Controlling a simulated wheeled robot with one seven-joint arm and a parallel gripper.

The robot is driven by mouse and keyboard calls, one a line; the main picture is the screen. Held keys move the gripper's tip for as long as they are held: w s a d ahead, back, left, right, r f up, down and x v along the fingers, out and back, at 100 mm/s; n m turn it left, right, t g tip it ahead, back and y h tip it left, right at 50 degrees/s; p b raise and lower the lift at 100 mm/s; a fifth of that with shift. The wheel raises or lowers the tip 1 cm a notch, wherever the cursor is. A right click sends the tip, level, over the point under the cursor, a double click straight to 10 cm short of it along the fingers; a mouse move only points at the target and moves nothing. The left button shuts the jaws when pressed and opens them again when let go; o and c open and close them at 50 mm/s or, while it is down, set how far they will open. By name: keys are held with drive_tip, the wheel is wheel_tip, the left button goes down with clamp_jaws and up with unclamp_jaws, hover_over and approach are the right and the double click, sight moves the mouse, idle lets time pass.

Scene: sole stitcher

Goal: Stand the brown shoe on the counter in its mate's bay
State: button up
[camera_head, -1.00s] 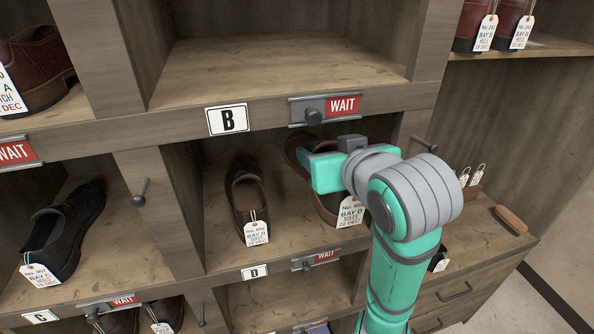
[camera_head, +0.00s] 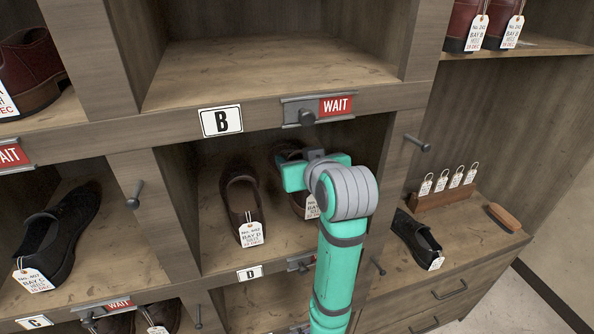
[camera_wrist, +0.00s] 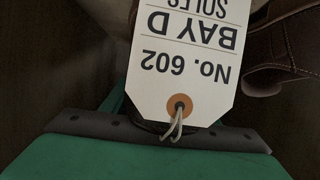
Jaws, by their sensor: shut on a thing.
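My gripper (camera_head: 306,173) reaches into the bay marked D (camera_head: 249,273) and is shut on a brown shoe (camera_head: 287,152). The gripper covers much of this shoe, and its fingertips are hidden. The shoe's white tag (camera_head: 312,207) hangs at the front. I cannot tell whether its sole touches the bay floor. The brown mate (camera_head: 241,199) stands upright to the left in the same bay, with a tag at its heel and a narrow gap between them. In the wrist view, a tag (camera_wrist: 190,65) reading No. 602, BAY D hangs upside down over the gripper body.
A WAIT slider (camera_head: 318,109) sits on the rail above the bay. Pegs stick out, one on the right upright (camera_head: 417,143). A black shoe (camera_head: 416,240), a tag rack (camera_head: 445,193) and a brush (camera_head: 502,217) are on the counter at right. Bay B above is empty.

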drive_tip(key=shift+w+a+f, duration=0.1)
drive_tip(key=shift+w+f, duration=0.15)
drive_tip(key=shift+f, duration=0.15)
drive_tip(key=shift+w+f, duration=0.1)
drive_tip(key=shift+f, duration=1.35)
drive_tip(key=o, duration=1.4)
drive_tip(key=shift+f, duration=0.1)
drive_tip(key=shift+o, duration=0.2)
drive_tip(key=v, duration=1.2)
